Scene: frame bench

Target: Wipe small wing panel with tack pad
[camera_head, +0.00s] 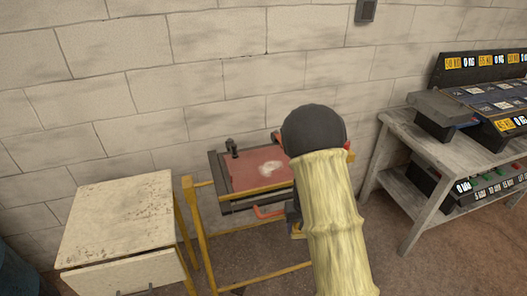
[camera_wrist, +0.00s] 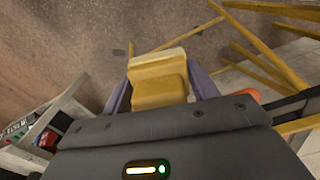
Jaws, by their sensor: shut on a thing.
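The small wing panel (camera_head: 243,175) is a dull red sheet with a pale smudge near its middle. It lies on a yellow frame bench (camera_head: 205,235) against the wall, and my arm covers its right end. My gripper (camera_wrist: 160,90) shows in the wrist view with purple fingers on both sides of a yellow block, which looks like the tack pad (camera_wrist: 160,72). It is shut on this pad and holds it over the brown floor in that view. The panel cannot be made out in the wrist view. In the head view my arm hides most of the gripper.
A worn pale cabinet (camera_head: 120,215) with a drawer stands left of the bench. A grey table (camera_head: 400,128) with dark labelled bins (camera_head: 490,100) stands at the right. A black clamp-like part (camera_head: 232,148) rises at the panel's back left. A red-orange handle (camera_head: 268,213) sticks out below the bench's front edge.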

